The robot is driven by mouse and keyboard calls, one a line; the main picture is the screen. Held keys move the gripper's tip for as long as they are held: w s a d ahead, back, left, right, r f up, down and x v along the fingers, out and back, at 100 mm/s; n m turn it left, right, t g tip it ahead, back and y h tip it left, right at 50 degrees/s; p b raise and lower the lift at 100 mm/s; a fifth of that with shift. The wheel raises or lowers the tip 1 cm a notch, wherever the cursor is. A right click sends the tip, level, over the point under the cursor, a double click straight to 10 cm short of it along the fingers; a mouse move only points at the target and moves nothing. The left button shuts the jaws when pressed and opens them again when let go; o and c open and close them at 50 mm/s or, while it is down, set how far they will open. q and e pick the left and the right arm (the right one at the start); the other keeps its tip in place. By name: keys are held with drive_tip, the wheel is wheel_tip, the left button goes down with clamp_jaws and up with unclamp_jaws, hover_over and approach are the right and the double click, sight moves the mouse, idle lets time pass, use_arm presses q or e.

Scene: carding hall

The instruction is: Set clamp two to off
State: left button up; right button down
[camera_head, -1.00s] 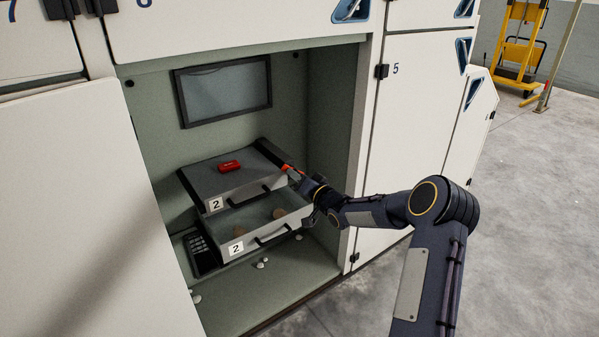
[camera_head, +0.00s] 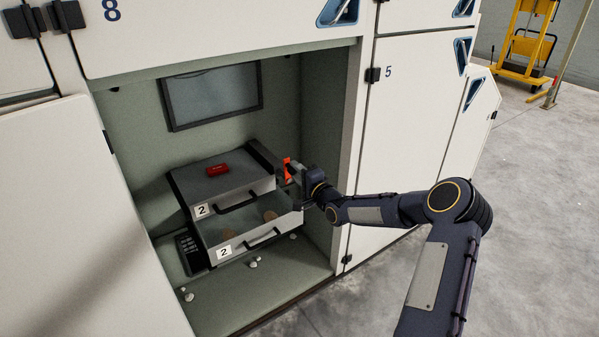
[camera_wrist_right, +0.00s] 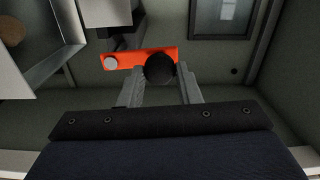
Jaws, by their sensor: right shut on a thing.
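A grey unit (camera_head: 226,178) with two "2" labels stands in the open cabinet bay. An orange clamp lever (camera_head: 287,168) is at its right side and looks steep in the head view. In the right wrist view the orange lever (camera_wrist_right: 135,58) lies across the picture, with a grey disc at its left end and a black round knob (camera_wrist_right: 160,69) toward its right. My right gripper (camera_head: 297,172) reaches in from the right, its fingers on both sides of the knob, shut on it. The fingertips are small in the head view. My left gripper is out of view.
A red block (camera_head: 225,171) lies on top of the unit. The bay's right wall is near my arm.

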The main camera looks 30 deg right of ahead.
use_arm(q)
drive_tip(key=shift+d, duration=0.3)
use_arm(e)
drive_tip(key=shift+d+m, duration=0.2)
drive_tip(key=shift+m, duration=0.2)
drive_tip(key=c, duration=1.1)
unclamp_jaws()
drive_tip(key=shift+d, duration=0.1)
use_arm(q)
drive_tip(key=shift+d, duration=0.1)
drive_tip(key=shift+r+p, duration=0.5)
use_arm(e)
drive_tip(key=s, duration=0.7)
drive_tip(key=shift+s+d, duration=0.25)
drive_tip(key=shift+s, duration=0.15)
